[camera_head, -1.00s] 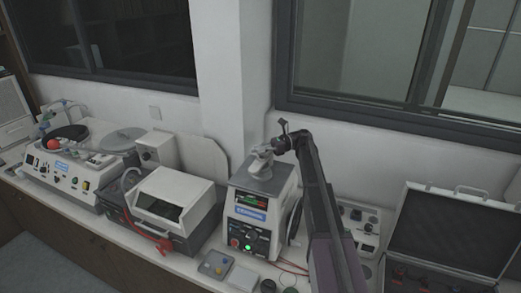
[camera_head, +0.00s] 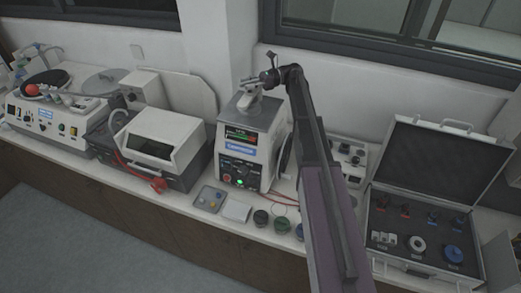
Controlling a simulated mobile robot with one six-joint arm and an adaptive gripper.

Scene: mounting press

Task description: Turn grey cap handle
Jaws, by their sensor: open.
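The mounting press (camera_head: 238,165) is a light box with a small display, knobs and a lit green button on its front. Its grey cap handle (camera_head: 249,101) sits on the dark grey top plate. My gripper (camera_head: 254,86) is at the end of my dark arm, which reaches in from the lower right. It is open and right at the cap, coming from the right side. The gripper and the handle overlap in this view and are small. I cannot tell whether the fingers touch the handle or stand around it.
A machine with an open-fronted hood (camera_head: 158,145) stands left of the press, and a polishing machine (camera_head: 42,112) farther left. An open case (camera_head: 425,180) with tools lies to the right. Small jars (camera_head: 261,217) and a grey button box (camera_head: 210,198) line the front edge.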

